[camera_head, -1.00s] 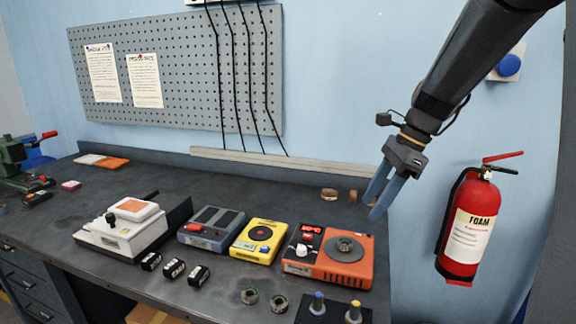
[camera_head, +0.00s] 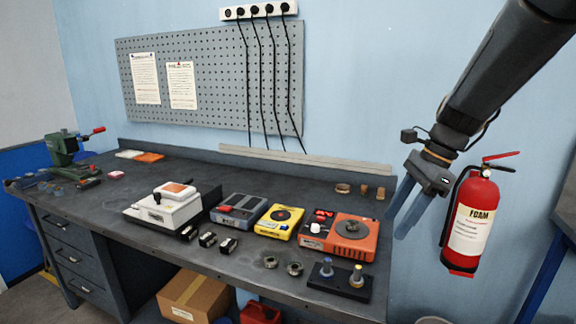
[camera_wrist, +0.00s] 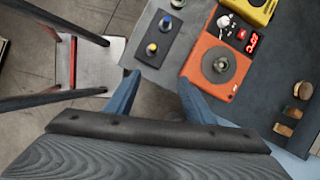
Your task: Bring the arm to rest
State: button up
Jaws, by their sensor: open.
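My gripper (camera_head: 405,207) is open and empty at the right of the head view, in front of the blue wall and just past the right end of the bench (camera_head: 110,218). Its blue fingers point down and stand apart from everything. In the wrist view my gripper (camera_wrist: 160,90) shows both fingers spread, with the bench corner and the floor beyond them. The orange device (camera_head: 352,238) with a round dark plate is the bench item closest to the fingers; it also shows in the wrist view (camera_wrist: 213,68).
A red fire extinguisher (camera_head: 472,228) hangs on the wall right of my gripper. A dark block with two knobs (camera_head: 340,281), a yellow device (camera_head: 280,222), a grey device (camera_head: 238,210) and a white device (camera_head: 165,212) line the bench. A stool-like frame (camera_wrist: 100,62) stands beside the bench.

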jog(key=s+a+f+n+h, duration=0.2)
jog(key=s+f+n, duration=0.4)
jog(key=n, duration=0.3)
jog(key=s+a+f+n+h, duration=0.2)
jog(key=s+a+f+n, duration=0.1)
jog(key=s+f+n, duration=0.4)
jog(key=s+n, duration=0.2)
jog(key=shift+s+a+n, duration=0.2)
jog(key=shift+a+n, duration=0.15)
jog(key=shift+n, duration=0.05)
dwell(0.6)
